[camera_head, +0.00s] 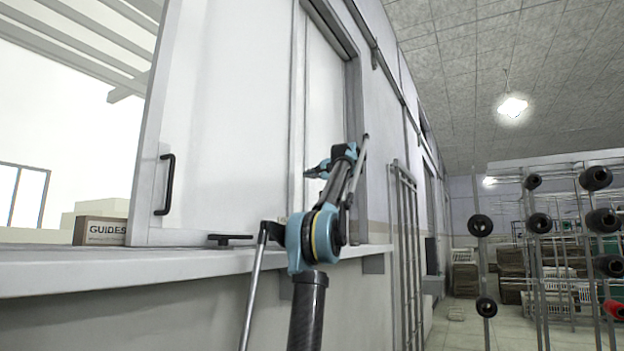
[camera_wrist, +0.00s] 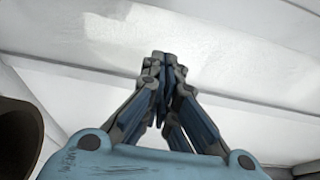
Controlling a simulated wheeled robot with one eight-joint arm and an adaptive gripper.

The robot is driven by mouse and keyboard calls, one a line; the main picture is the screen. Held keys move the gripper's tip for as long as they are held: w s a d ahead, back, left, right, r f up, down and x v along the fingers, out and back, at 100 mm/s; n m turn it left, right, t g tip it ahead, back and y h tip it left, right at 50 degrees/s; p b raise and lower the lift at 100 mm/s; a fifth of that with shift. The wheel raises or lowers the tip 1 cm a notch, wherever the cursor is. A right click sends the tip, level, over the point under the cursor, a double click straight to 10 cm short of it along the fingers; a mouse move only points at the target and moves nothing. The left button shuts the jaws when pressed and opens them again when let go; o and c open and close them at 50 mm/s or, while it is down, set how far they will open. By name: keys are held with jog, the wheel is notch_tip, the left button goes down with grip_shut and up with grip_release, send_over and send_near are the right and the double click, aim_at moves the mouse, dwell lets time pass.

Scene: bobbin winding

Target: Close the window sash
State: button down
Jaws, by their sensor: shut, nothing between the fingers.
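The window sash (camera_head: 230,110) is a tall pale panel in the head view. A black bar handle (camera_head: 165,185) is upright near its left edge. Left of the sash, the window opening is open to the bright outside. My gripper (camera_head: 318,170) is at the right of the sash, in front of the window frame, well away from the handle. In the wrist view the fingers of my gripper (camera_wrist: 163,68) are together and empty, before a plain white surface. I cannot tell whether they touch it. The handle is not in the wrist view.
A box marked GUIDES (camera_head: 100,230) stands on the sill (camera_head: 120,264), left of the sash. A dark flat lever (camera_head: 229,239) lies low by the sash's bottom edge. A metal ladder-like rack (camera_head: 407,245) stands right of my arm. Bobbin racks (camera_head: 540,223) stand far right.

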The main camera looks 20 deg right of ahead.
jog(key=shift+w+a, duration=0.25)
jog(key=shift+a, duration=0.45)
jog(key=shift+w+a, duration=0.2)
jog(key=shift+a, duration=0.5)
jog(key=shift+w+a, duration=0.25)
jog(key=shift+a, duration=0.45)
